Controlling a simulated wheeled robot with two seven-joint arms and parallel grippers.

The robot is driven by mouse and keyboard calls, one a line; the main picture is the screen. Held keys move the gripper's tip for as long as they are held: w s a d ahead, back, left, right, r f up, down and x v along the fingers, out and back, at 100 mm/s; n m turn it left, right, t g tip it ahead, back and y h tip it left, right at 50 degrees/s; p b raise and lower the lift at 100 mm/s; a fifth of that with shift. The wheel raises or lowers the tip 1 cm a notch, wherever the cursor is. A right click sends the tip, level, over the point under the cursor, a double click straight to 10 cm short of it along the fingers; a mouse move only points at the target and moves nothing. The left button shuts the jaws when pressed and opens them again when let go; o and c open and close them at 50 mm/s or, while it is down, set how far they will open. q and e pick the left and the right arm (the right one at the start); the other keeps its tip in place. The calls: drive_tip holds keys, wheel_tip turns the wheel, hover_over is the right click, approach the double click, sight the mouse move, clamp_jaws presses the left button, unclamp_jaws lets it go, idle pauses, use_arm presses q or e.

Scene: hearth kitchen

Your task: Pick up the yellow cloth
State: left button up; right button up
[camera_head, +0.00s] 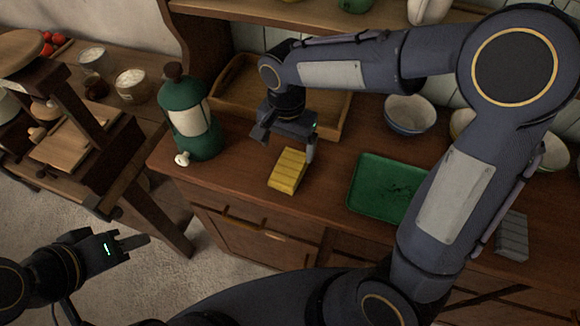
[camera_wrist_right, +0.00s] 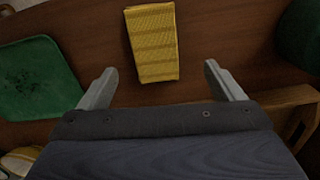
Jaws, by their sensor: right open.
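The yellow cloth (camera_head: 288,171) lies folded on the wooden counter near its front edge. It also shows in the right wrist view (camera_wrist_right: 153,42), ahead of and between the two fingers. My right gripper (camera_head: 286,146) is above the counter just behind the cloth. In the right wrist view my right gripper (camera_wrist_right: 158,85) is open and empty, its fingers spread wider than the cloth. My left gripper (camera_head: 133,243) is over the floor at the lower left, away from the counter. I cannot tell how far its fingers are apart.
A green dispenser (camera_head: 191,118) stands left of the cloth, and a wooden tray (camera_head: 232,101) lies behind my right gripper. A green tray (camera_head: 377,190) lies to the right. Bowls (camera_head: 408,115) stand at the back. A grey folded cloth (camera_head: 512,238) is at the far right.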

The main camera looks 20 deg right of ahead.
sight(291, 164)
drive_tip(key=f, duration=0.4)
drive_tip(key=d+f, duration=0.1)
drive_tip(key=f, duration=0.1)
drive_tip(key=shift+s+f, duration=0.1)
drive_tip(key=shift+f, duration=0.2)
drive_tip(key=shift+f+p, duration=0.25)
drive_tip(key=shift+p, duration=0.05)
drive_tip(key=shift+c, duration=0.2)
drive_tip(key=c, duration=1)
